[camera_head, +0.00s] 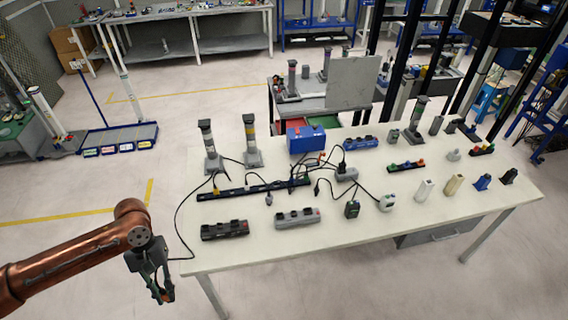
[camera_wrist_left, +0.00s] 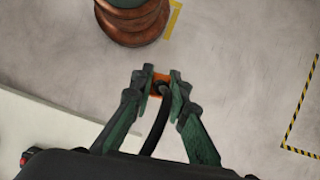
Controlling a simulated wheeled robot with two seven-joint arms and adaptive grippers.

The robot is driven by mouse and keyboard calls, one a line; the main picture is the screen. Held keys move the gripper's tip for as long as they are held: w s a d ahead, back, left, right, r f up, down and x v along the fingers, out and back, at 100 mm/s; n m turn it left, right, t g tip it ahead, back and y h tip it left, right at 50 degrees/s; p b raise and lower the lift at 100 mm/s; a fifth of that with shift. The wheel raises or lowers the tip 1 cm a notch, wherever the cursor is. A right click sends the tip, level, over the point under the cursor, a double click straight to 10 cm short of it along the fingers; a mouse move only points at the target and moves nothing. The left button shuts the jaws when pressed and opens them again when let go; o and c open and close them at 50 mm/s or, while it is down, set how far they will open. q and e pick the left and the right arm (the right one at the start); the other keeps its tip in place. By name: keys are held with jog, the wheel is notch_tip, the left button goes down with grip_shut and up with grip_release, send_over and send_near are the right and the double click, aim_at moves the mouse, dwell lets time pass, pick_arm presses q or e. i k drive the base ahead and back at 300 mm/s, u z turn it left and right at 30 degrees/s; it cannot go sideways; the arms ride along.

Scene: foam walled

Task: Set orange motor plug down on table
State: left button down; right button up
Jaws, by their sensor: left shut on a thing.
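My left gripper (camera_head: 163,297) hangs beyond the table's near left corner, out over the floor. In the left wrist view its two green fingers (camera_wrist_left: 157,78) are shut on the orange motor plug (camera_wrist_left: 160,78), with a black cable running from it toward the camera. My right gripper is not in view.
A black power strip (camera_head: 225,230) and a grey one (camera_head: 297,218) lie near the table's front. A black cable (camera_head: 178,225) loops over the left edge. A blue box (camera_head: 305,139), grey-based posts and several plugs stand farther back. The front strip of table is bare.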

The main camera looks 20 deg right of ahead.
aim_at(231, 209)
jog(key=k, duration=1.15)
jog(key=z, duration=0.65)
jog(key=i, duration=0.65)
jog(key=z, duration=0.75)
jog(key=i, duration=0.8)
jog(key=u, duration=0.45)
jog(key=i, duration=0.75)
jog(key=u, duration=1.15)
jog(key=i, duration=0.35)
jog(key=u, duration=0.25)
